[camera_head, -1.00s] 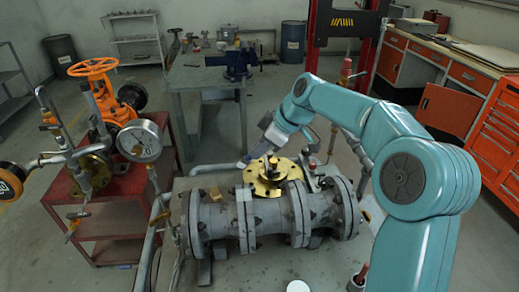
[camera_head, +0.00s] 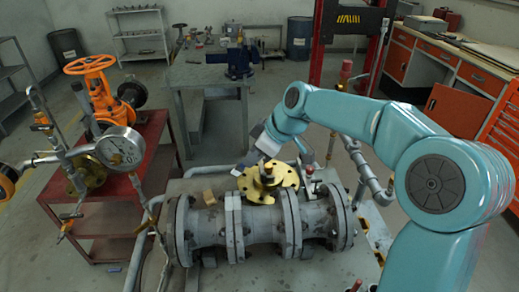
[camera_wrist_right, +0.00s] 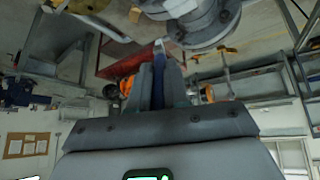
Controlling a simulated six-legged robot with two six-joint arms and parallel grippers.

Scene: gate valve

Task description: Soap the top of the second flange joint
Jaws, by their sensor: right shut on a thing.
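A grey flanged pipe and valve body (camera_head: 262,229) lies across the bench in the head view, with several bolted flange joints. One bolted flange pair (camera_head: 234,228) is left of middle, another (camera_head: 291,222) right of middle. A brass flange (camera_head: 267,182) sits on top at the centre. My right gripper (camera_head: 243,166) is behind the pipe, left of the brass flange, partly hidden by its wrist. In the right wrist view my right gripper (camera_wrist_right: 160,80) is shut on a slim blue tool (camera_wrist_right: 158,62); its pale tip is near a round grey flange (camera_wrist_right: 205,22). Contact cannot be told. My left gripper is out of view.
A red cart (camera_head: 115,205) with orange valve wheel and pressure gauge (camera_head: 120,148) stands left. A small tan block (camera_head: 209,198) lies behind the pipe. A workbench with a blue vise (camera_head: 239,62) is at the back; orange cabinets (camera_head: 455,108) are right.

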